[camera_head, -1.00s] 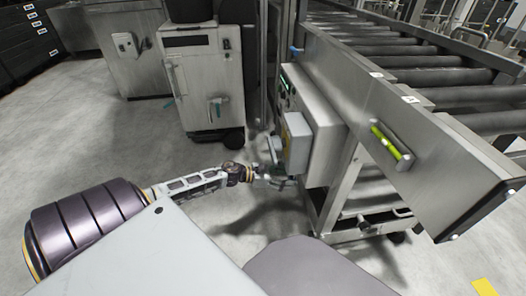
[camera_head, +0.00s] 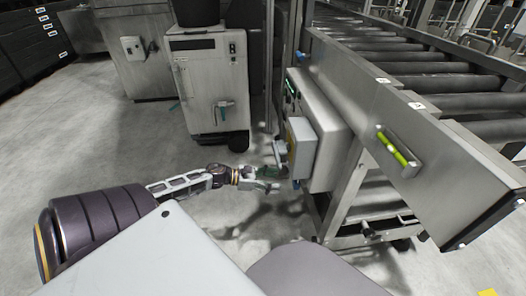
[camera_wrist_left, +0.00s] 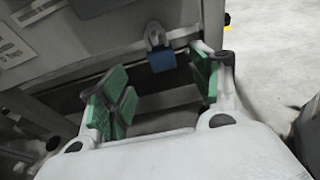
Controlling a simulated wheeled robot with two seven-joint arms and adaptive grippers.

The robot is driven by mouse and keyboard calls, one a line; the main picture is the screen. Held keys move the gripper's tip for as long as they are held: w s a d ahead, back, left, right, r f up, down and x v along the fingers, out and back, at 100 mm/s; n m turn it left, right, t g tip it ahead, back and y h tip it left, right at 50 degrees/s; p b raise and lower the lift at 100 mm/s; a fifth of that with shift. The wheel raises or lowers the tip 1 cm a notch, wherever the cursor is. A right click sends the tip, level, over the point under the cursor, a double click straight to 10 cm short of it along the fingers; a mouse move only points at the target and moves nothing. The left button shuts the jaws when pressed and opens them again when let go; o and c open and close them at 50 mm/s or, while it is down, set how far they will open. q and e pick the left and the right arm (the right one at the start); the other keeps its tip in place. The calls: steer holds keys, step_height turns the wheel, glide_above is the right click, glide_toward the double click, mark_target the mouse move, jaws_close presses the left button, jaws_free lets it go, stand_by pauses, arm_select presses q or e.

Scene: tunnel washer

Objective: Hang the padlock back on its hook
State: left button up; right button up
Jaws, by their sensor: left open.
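My left gripper (camera_head: 266,180) is open, low beside the grey control box (camera_head: 322,130) on the conveyor's side. In the left wrist view its green-padded fingers (camera_wrist_left: 162,86) are spread with nothing between them. The blue padlock (camera_wrist_left: 162,61) hangs below a grey loop or hook piece (camera_wrist_left: 155,36) at the panel's lower edge, beyond the fingertips and apart from them. I cannot tell whether the grey piece is its shackle or the hook. In the head view a small blue spot (camera_head: 296,184) under the box looks like the padlock. My right gripper is out of view.
The roller conveyor (camera_head: 430,80) with a green-yellow handle (camera_head: 398,147) stands at the right. A smaller box (camera_head: 301,147) sticks out from the control box near my arm. A grey cabinet (camera_head: 208,85) stands behind. The floor to the left is clear.

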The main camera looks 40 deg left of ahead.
arm_select(q)
steer(key=shift+v, duration=2.05)
steer(key=shift+w+d, duration=0.1)
